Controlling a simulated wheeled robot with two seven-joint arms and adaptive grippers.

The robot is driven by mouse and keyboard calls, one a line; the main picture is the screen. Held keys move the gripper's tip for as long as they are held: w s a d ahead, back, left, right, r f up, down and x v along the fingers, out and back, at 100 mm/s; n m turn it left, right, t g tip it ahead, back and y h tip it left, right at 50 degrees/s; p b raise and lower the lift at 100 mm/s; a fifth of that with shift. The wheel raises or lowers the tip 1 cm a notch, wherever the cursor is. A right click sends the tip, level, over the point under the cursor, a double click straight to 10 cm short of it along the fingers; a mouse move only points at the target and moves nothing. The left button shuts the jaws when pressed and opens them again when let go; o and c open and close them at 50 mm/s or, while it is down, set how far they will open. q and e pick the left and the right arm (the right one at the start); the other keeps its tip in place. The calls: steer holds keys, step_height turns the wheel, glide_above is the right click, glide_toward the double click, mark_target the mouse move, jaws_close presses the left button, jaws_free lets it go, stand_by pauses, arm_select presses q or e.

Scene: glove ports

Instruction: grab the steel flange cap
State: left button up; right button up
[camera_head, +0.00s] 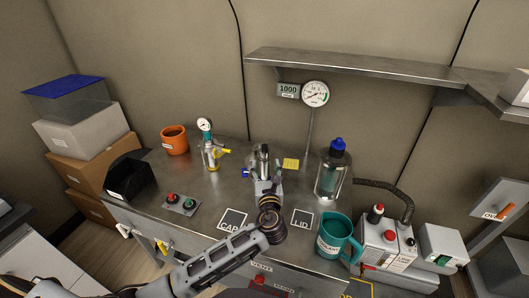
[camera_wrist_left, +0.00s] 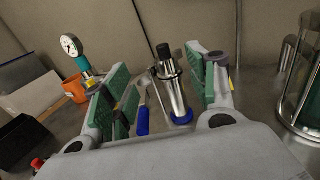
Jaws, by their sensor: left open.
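A steel cylinder with a black knob on top stands upright at the middle of the bench. What looks like the steel flange cap (camera_wrist_left: 168,71) is its flanged upper end in the left wrist view; it shows small in the head view (camera_head: 263,153). A blue ring and a blue lever (camera_wrist_left: 142,121) are near its lower end. My left gripper (camera_head: 266,183) is open, just in front of the cylinder. In the left wrist view its green-padded fingers are apart, with the cylinder seen between them. I cannot tell whether they are level with it. My right gripper is not in view.
A gauge fitting (camera_head: 209,153) and an orange pot (camera_head: 174,140) stand to the left, a glass vessel with a blue cap (camera_head: 332,175) to the right. A teal jug (camera_head: 338,237) is near the front. CAP (camera_head: 233,219) and LID (camera_head: 302,220) squares mark the bench front. A shelf (camera_head: 360,66) hangs above.

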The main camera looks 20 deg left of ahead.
mark_target(265, 148)
arm_select(q)
steer(key=x, duration=0.8)
steer(key=shift+w, duration=0.2)
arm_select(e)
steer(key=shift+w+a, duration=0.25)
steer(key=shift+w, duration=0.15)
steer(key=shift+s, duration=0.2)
arm_select(q)
steer(key=shift+w+a, duration=0.15)
steer(key=shift+w, duration=0.3)
steer(key=x, duration=0.3)
steer(key=shift+w+b, duration=0.2)
steer(key=shift+b, duration=0.2)
steer(key=shift+w, duration=0.45)
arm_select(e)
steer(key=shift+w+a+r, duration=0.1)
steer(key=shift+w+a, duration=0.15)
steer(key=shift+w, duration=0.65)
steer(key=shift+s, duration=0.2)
